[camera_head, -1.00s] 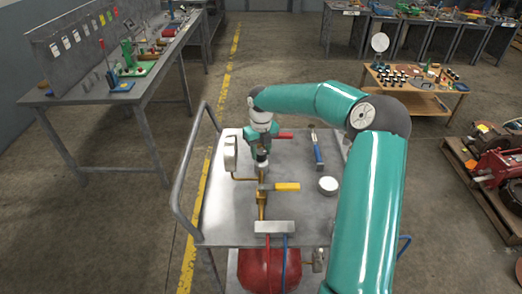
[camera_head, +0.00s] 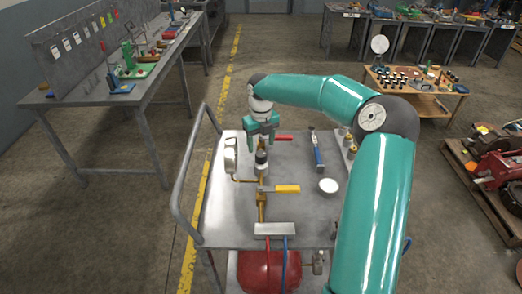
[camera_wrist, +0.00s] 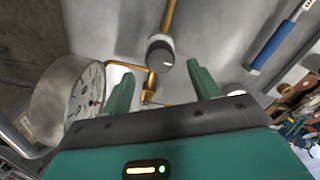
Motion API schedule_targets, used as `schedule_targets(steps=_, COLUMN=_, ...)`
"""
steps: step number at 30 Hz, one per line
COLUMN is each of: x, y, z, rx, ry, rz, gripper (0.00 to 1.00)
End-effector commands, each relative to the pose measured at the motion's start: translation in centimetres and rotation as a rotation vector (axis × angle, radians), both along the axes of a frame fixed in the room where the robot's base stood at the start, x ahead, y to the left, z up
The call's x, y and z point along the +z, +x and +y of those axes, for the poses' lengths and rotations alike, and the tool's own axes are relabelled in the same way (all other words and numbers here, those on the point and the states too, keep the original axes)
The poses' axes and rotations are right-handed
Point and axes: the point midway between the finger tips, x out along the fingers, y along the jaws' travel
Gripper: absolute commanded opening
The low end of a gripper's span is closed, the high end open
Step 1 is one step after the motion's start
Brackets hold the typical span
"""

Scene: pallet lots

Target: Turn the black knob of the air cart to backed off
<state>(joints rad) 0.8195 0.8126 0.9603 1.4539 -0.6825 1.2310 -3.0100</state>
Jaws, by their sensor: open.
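The air cart's black knob (camera_head: 261,158) stands on the brass pipework in the middle of the cart top. In the wrist view the knob (camera_wrist: 160,52) shows a pale grey end face and a small white mark on its dark rim. My gripper (camera_head: 262,136) is open and empty, just beyond the knob in the head view. In the wrist view its two green fingers (camera_wrist: 160,72) are wide apart, with the knob between and past their tips, not touched. A round white gauge (camera_wrist: 78,98) is left of the fingers; it shows edge-on in the head view (camera_head: 231,155).
The cart top (camera_head: 225,215) also holds a yellow-handled valve (camera_head: 286,189), a red handle (camera_head: 284,137), a blue-handled tool (camera_head: 318,150) and a white round lid (camera_head: 328,186). A grey rail (camera_head: 183,175) runs along the left. A red tank (camera_head: 268,271) sits below.

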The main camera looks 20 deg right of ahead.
Motion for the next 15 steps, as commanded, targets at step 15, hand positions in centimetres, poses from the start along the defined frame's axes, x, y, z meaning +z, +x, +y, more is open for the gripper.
schedule_targets(steps=15, x=8.9, y=0.0, z=0.0, rx=0.001, ry=0.001, rz=0.000, gripper=0.61)
